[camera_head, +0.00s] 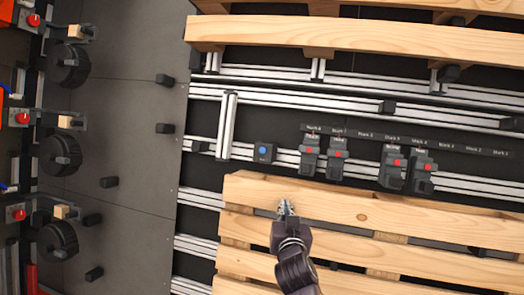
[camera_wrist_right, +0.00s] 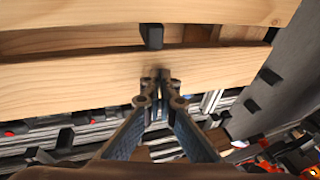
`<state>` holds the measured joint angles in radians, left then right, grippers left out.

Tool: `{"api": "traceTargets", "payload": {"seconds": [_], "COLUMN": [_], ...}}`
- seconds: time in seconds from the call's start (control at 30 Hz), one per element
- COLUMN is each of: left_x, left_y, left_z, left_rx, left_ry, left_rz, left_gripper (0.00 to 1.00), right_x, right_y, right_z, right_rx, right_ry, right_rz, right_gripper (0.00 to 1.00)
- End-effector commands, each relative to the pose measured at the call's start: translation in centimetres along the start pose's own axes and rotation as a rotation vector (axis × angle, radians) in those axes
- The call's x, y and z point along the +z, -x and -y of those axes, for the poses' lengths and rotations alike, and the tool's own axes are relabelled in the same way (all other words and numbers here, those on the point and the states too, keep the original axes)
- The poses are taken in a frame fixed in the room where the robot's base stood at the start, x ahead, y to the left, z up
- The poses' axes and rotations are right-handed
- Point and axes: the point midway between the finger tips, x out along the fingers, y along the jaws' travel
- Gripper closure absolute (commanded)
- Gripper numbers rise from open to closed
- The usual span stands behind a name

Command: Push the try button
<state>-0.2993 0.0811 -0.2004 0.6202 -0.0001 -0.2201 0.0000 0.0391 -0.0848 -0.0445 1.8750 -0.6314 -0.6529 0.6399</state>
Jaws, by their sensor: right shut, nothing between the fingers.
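A round blue button on a small dark box (camera_head: 263,151) sits on the aluminium rail at the middle of the head view, left of a row of labelled units. I take it for the try button, though I cannot read a label on it. My right gripper (camera_head: 285,208) is shut and empty, below and slightly right of the box, over the pallet's upper boards and apart from the button. In the right wrist view its fingertips (camera_wrist_right: 155,77) meet in front of a wooden board. I cannot make out the blue button there. My left gripper is out of view.
Several dark units with red buttons (camera_head: 337,148) stand right of the blue button under a label strip. A wooden pallet (camera_head: 400,212) lies below, and another plank (camera_head: 350,35) crosses above. Stations with red buttons and black wheels (camera_head: 66,155) line the left side.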

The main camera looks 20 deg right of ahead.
Motion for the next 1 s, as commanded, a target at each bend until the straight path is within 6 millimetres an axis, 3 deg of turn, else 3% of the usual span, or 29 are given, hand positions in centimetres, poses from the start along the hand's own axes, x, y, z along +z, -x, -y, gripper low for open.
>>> {"api": "traceTargets", "payload": {"seconds": [0.3,0.5,0.7,1.0], "left_x": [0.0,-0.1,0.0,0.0], "left_y": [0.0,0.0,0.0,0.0], "left_z": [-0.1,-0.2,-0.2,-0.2], "left_rx": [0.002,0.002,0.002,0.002], "left_ry": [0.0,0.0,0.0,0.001], "left_rz": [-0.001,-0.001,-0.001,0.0], "left_gripper": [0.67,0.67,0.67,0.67], "right_x": [-8.5,-12.3,-13.7,-13.8], "right_y": [-3.4,-4.2,-4.3,-4.3], "right_z": [5.9,9.4,10.9,11.1], "right_rx": [-0.107,-0.188,-0.225,-0.227], "right_ry": [-0.076,-0.103,-0.112,-0.115], "right_rz": [-0.238,-0.339,-0.375,-0.377], "right_gripper": [1.0,1.0,1.0,1.0]}}
